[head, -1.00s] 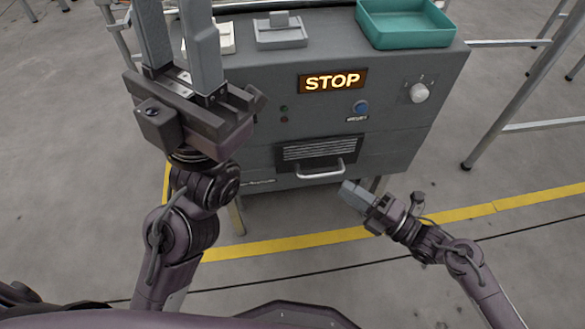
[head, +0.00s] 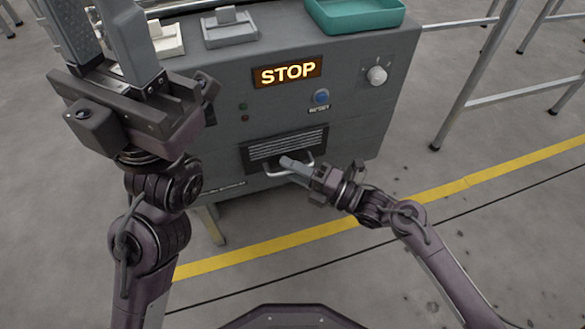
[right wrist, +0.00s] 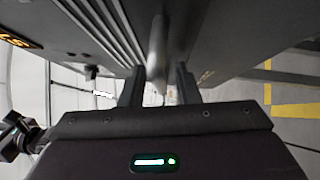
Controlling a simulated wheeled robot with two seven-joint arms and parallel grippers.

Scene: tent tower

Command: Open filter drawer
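The filter drawer (head: 286,146) is a dark slotted panel low on the front of a grey machine, and it looks flush. Its pale bar handle (head: 305,160) is partly covered by my right gripper (head: 288,163). In the right wrist view, my right gripper (right wrist: 158,85) has its two fingers apart. The handle bar (right wrist: 158,45) stands between them, with a gap visible on each side. My left gripper (head: 95,20) is raised at the upper left, fingers apart and empty, in front of the machine's left side.
The grey machine (head: 225,105) carries a lit STOP sign (head: 288,72), a blue reset button (head: 321,96) and a white knob (head: 377,74). A teal tray (head: 355,16) sits on top. Metal frames stand at the right.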

